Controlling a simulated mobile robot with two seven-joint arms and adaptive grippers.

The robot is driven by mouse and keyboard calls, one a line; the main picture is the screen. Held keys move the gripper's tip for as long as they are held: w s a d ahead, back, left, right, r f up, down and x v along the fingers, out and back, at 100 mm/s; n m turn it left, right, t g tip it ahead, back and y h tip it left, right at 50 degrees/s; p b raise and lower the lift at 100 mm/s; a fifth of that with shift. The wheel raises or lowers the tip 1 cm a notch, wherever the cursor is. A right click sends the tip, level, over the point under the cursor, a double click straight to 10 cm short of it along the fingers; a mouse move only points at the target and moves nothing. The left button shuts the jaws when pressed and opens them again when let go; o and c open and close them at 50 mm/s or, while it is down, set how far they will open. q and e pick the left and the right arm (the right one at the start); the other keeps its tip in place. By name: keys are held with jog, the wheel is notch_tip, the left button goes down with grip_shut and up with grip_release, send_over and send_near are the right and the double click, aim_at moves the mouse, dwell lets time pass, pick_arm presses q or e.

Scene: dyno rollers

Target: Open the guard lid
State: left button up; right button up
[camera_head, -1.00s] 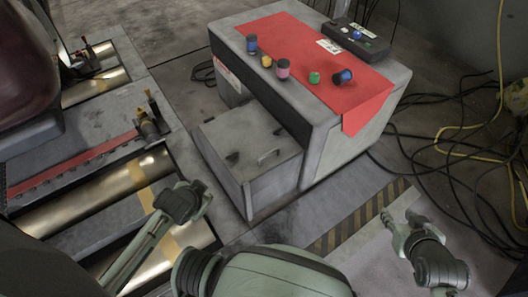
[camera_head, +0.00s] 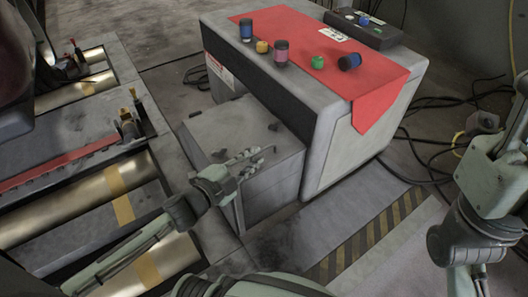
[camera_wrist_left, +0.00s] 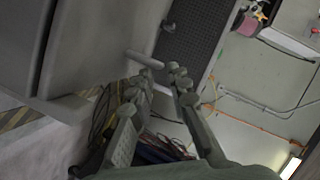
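The guard lid (camera_head: 215,130) is the grey top of a low box against the front of the grey cabinet, and it looks shut. Its small bar handle (camera_head: 262,156) sits near the front right edge. My left gripper (camera_head: 246,164) is over the lid beside the handle. In the left wrist view, the two fingers (camera_wrist_left: 158,82) are apart, and the handle bar (camera_wrist_left: 144,60) lies just beyond their tips. I cannot tell whether they touch it. My right arm stands at the right edge of the head view; its fingers are not visible.
The cabinet top carries a red cloth (camera_head: 385,80) with several small coloured jars and a dark control box (camera_head: 362,30). Metal rollers (camera_head: 75,200) lie at the left. Cables (camera_head: 420,140) lie on the floor at the right. A striped floor strip (camera_head: 365,240) is clear.

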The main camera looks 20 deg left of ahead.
aim_at(261, 151)
pick_arm(q)
jog(key=b+x, duration=0.1)
jog(key=x, duration=0.4)
jog(key=shift+w+f, duration=0.1)
jog(key=shift+w, duration=0.05)
grip_shut()
